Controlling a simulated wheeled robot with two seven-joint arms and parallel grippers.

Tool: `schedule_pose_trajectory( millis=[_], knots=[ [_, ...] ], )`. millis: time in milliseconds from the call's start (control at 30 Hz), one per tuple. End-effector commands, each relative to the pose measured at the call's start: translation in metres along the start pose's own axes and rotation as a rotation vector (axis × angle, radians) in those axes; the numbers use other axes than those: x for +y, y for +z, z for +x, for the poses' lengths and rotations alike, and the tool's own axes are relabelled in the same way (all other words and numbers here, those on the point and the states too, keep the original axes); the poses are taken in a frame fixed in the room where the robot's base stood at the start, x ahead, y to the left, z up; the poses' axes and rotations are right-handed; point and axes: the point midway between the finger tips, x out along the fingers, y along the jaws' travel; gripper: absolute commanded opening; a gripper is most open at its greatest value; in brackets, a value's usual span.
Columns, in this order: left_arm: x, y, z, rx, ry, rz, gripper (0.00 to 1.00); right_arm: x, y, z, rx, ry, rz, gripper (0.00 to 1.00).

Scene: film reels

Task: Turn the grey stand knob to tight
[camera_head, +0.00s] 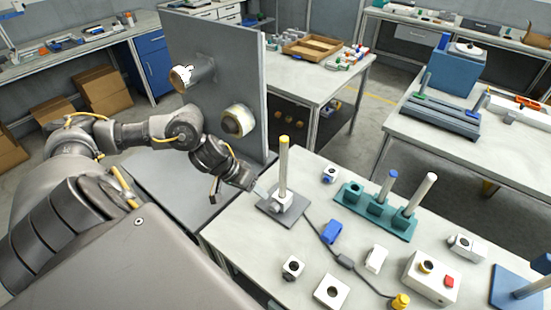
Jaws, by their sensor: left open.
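A grey stand (268,207) with a flat square base and a light clamp block stands at the left end of the near worktable. An upright tan post (284,160) with a yellow top rises from it. The stand's knob (279,205) seems to be the small round part low on the block; its setting is too small to read. My right gripper is not in view.
A tall grey panel (215,75) with two round fittings stands behind my left arm. A teal rack (355,213) with posts is right of the stand. A blue block (331,231), a cable and several white blocks lie nearby. A control box (425,283) sits at right.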

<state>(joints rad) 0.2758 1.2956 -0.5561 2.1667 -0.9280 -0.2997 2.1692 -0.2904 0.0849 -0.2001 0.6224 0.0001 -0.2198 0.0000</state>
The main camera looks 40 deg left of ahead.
Motion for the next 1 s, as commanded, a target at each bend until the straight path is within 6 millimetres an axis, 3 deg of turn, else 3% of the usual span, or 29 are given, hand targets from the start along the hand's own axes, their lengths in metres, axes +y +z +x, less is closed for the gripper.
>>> schedule_pose_trajectory(
  millis=[233, 700, 1000],
  knots=[
    [-0.003, 0.002, 0.012, 0.003, -0.001, -0.012, 0.52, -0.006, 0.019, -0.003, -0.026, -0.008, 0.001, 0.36],
    [-0.001, 0.001, 0.093, 0.003, 0.000, -0.007, 0.52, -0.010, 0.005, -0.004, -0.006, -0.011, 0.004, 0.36],
    [-0.001, 0.001, 0.108, 0.003, -0.001, -0.004, 0.52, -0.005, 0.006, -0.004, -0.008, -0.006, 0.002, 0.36]
  ],
)
